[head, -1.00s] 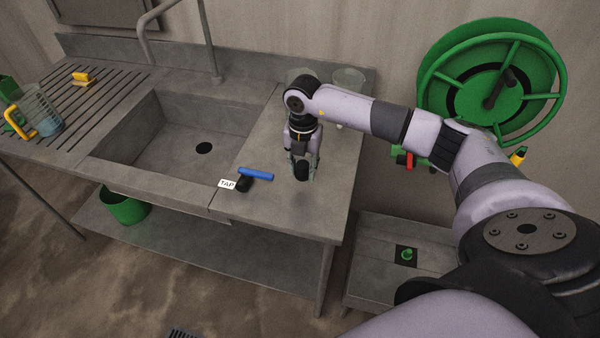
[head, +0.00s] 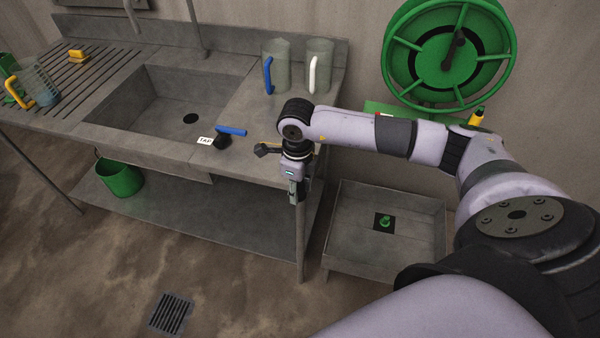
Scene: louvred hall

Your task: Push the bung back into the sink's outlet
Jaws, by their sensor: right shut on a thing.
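The green bung (head: 386,221) is at the black square outlet (head: 377,228) of the low grey sink (head: 345,222), to the right of the counter. I cannot tell how deep it sits. My right gripper (head: 298,193) points down in front of the counter's front edge, left of the low sink and apart from the bung. It is shut. My left gripper is not in view.
The counter basin (head: 150,128) has an open dark drain. A blue-handled tap (head: 232,131) with a tag lies beside it. Two clear jugs (head: 276,65) stand behind. A green hose reel (head: 450,55) hangs above the low sink. A counter leg (head: 299,245) stands below my gripper.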

